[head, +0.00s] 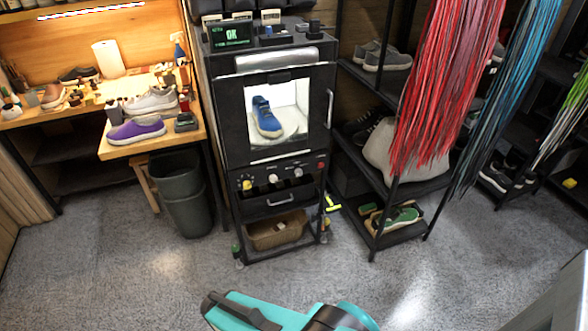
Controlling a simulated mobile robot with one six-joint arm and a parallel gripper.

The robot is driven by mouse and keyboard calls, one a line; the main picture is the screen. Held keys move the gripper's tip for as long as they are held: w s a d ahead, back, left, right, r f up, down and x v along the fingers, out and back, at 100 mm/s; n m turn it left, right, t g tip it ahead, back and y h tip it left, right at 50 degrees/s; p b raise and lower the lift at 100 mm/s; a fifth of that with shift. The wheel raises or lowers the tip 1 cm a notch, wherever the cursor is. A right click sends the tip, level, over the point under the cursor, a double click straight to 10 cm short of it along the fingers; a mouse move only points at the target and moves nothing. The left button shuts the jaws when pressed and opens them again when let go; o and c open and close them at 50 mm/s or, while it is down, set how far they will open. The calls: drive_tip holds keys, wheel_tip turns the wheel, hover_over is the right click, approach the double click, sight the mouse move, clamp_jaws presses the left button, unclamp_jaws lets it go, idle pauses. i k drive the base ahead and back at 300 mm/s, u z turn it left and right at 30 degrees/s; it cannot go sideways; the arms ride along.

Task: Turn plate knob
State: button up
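A black cleaning cabinet (230,122) stands in the middle of the head view with its door shut. Through its lit window a blue sneaker (266,118) shows, toe down, on a pale surface. Below the door is a control panel with a left knob (247,183) with yellow near it, a middle knob (273,178) and a right knob (298,172). Their labels are too small to read, so I cannot tell which is the plate knob. My teal and black arm shows at the bottom edge, well apart from the cabinet. No gripper fingertips can be made out.
A grey bin (186,200) stands left of the cabinet, beside a wooden bench (112,153) with shoes. A shoe rack (408,235) stands to the right, with red strands (440,80) hanging before it. The carpet (170,275) in front of the cabinet is clear.

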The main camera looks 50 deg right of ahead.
sight(273, 178)
drive_tip(key=u, duration=1.7)
drive_tip(key=k, duration=0.1)
drive_tip(key=z, duration=3.15)
drive_tip(key=k, duration=0.9)
drive_tip(key=u, duration=0.15)
drive_tip(key=i, duration=0.6)
